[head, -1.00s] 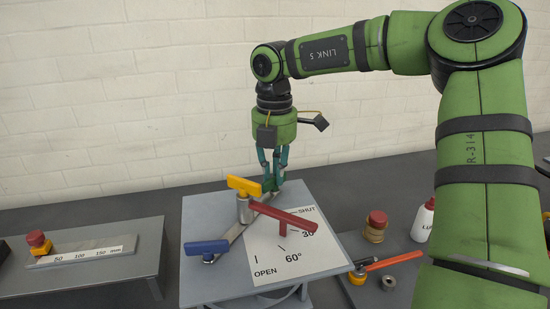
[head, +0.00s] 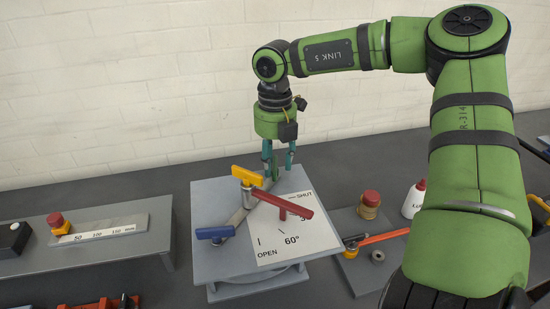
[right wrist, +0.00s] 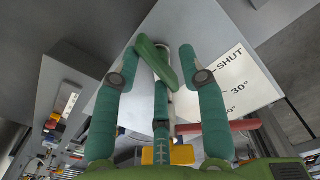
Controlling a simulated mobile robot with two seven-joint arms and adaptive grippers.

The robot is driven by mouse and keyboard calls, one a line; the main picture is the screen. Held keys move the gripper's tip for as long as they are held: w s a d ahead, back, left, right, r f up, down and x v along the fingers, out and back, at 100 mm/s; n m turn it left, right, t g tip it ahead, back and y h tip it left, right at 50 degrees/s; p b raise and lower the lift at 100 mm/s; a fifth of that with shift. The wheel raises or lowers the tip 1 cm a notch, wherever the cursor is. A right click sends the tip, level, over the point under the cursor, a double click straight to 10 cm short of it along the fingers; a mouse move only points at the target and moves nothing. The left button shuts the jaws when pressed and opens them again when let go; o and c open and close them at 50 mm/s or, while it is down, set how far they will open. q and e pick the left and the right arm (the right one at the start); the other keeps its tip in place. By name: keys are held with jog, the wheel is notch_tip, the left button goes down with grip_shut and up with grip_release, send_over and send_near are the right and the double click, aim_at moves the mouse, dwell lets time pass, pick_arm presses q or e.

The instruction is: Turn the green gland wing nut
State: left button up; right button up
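The green wing nut (head: 275,172) is at the far end of the grey metal bar on the tilted plate (head: 207,262). In the right wrist view the nut (right wrist: 154,60) is a long green wing lying slantwise between my fingers. My right gripper (head: 279,160) points down over it with its teal fingers spread. In the right wrist view the gripper (right wrist: 158,66) has a finger on each side of the nut, with gaps showing, and a third finger below it. Whether that third finger touches the nut is unclear. My left gripper is not in view.
A yellow handle (head: 248,176), a red lever (head: 282,202) and a blue handle (head: 215,232) stand close by on the plate. A scale bench (head: 150,262) is at left. A red-capped jar (head: 369,205) and white bottle (head: 414,198) stand at right.

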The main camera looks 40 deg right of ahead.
jog(key=shift+r, duration=0.1)
jog(key=shift+r+p, duration=0.35)
jog(key=shift+r, duration=0.6)
jog(key=shift+r+p, duration=1.3)
jog(key=shift+r, duration=1.7)
